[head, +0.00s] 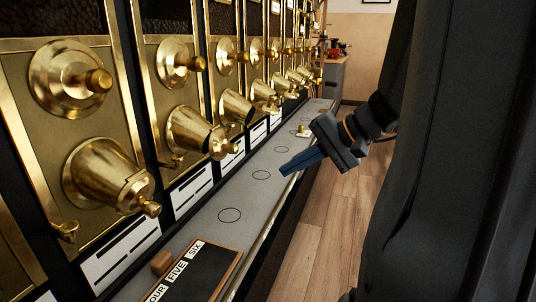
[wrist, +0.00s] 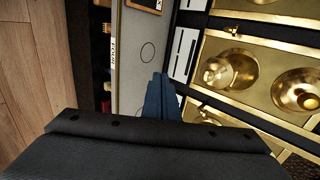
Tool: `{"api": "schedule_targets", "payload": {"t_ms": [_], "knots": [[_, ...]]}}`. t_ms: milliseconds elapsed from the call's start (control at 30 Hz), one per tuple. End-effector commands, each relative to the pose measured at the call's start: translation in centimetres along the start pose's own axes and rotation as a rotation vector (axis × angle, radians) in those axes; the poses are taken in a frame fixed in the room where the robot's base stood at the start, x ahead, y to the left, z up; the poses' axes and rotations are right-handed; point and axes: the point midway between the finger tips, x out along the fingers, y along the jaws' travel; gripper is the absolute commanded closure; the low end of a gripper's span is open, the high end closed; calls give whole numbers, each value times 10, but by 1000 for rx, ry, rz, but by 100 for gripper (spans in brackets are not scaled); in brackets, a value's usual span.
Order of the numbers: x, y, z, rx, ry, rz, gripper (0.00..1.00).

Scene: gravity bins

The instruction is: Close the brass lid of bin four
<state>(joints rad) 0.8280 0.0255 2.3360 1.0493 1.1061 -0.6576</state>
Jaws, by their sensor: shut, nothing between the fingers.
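A row of brass spouts with knobbed ends runs along the bin fronts in the head view, the nearest spout (head: 104,174) at the left and a second spout (head: 190,132) behind it. I cannot read which is bin four, nor tell surely which lids are open. My gripper (head: 284,172) is shut and empty over the grey ledge (head: 205,238), apart from the spouts. In the wrist view my gripper (wrist: 160,80) points along the ledge, left of a brass spout (wrist: 236,70) and a round brass fitting (wrist: 297,90).
A dark board (head: 208,275) with cards reading FIVE and SIX lies at the near end of the ledge. Circles mark the ledge, and a small brass item on a white base (head: 302,131) stands farther along. Wooden floor (head: 322,215) lies to the right.

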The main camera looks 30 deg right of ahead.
Motion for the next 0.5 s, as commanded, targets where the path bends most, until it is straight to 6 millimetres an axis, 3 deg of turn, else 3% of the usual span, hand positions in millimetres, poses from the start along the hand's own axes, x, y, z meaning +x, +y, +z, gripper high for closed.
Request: {"api": "schedule_targets", "payload": {"t_ms": [300,500], "knots": [[2,-24,47,-260,-291,315,100],[-2,-42,59,-516,-444,561,100]]}}
